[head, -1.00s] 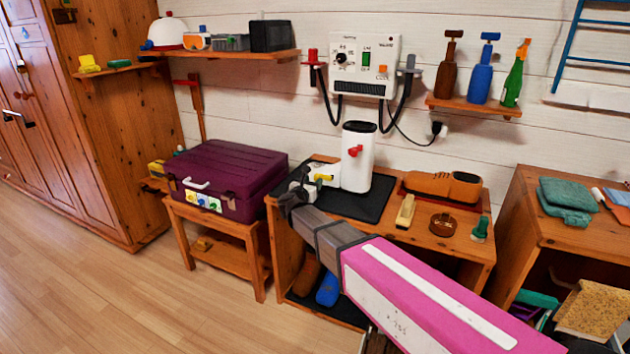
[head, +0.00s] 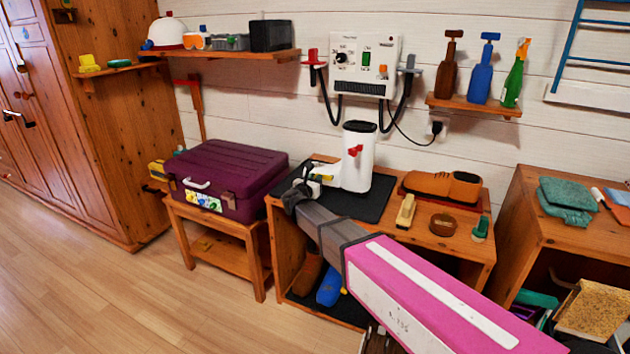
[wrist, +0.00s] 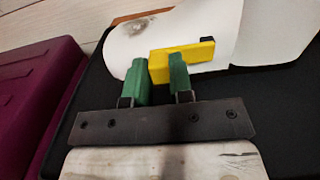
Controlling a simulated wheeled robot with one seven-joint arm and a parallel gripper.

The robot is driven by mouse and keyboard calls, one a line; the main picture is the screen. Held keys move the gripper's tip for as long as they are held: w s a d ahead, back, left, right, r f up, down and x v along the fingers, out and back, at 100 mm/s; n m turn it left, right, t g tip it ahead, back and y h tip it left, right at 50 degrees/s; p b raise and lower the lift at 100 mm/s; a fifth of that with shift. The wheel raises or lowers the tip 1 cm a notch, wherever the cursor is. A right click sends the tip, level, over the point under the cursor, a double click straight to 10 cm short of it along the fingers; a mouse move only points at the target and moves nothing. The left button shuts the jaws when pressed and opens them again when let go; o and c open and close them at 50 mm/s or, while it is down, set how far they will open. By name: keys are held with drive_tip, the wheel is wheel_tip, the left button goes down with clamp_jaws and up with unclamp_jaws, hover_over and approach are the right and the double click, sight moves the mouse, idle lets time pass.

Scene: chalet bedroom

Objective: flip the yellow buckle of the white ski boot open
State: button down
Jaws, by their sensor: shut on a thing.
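The white ski boot (head: 358,172) stands upright on the black mat (head: 376,207) on the wooden bench, its toe pointing left. A red buckle (head: 355,151) shows on its upper part. The yellow buckle (wrist: 196,57) lies across the lower part of the boot, and its small yellow patch in the head view (head: 325,178) is largely covered by my gripper. My gripper (wrist: 160,70) has green fingers, shut on the left end of the yellow buckle. The fingers hide part of that end. The boot's white shell (wrist: 190,30) fills the top of the wrist view.
A purple case (head: 228,178) stands on a low table left of the bench. An orange-brown shoe (head: 440,187), a brush (head: 406,210) and a brown round tin (head: 443,225) lie right of the boot. A wall heater unit (head: 364,65) with hanging hoses is behind.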

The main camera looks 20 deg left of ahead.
drive_tip(key=shift+s+d+n+y, duration=0.35)
drive_tip(key=shift+n+y, duration=0.3)
drive_tip(key=shift+y, duration=0.35)
drive_tip(key=shift+s+d+n+y, duration=0.35)
drive_tip(key=shift+n+y, duration=0.3)
drive_tip(key=shift+y, duration=0.35)
drive_tip(key=shift+s+d+n+g+y, duration=0.15)
drive_tip(key=shift+s+n+g+y, duration=0.1)
drive_tip(key=shift+n+y, duration=0.45)
drive_tip(key=shift+s+d+n+g+y, duration=0.1)
drive_tip(key=shift+n+g+y, duration=0.25)
drive_tip(key=shift+y, duration=0.65)
drive_tip(key=shift+s+d+n+g+y, duration=0.15)
drive_tip(key=shift+n+g+y, duration=0.1)
drive_tip(key=shift+n+y, duration=0.25)
drive_tip(key=shift+s+d+n+g+y, duration=0.15)
drive_tip(key=shift+n+g+y, duration=0.15)
drive_tip(key=shift+y, duration=0.3)
drive_tip(key=shift+d+n+g+y, duration=0.25)
drive_tip(key=shift+n+g+y, duration=0.1)
drive_tip(key=shift+n+y, duration=0.3)
drive_tip(key=c, duration=1)
unclamp_jaws()
drive_tip(key=shift+s, duration=0.1)
drive_tip(key=v, duration=1)
drive_tip(key=shift+s+d, duration=0.25)
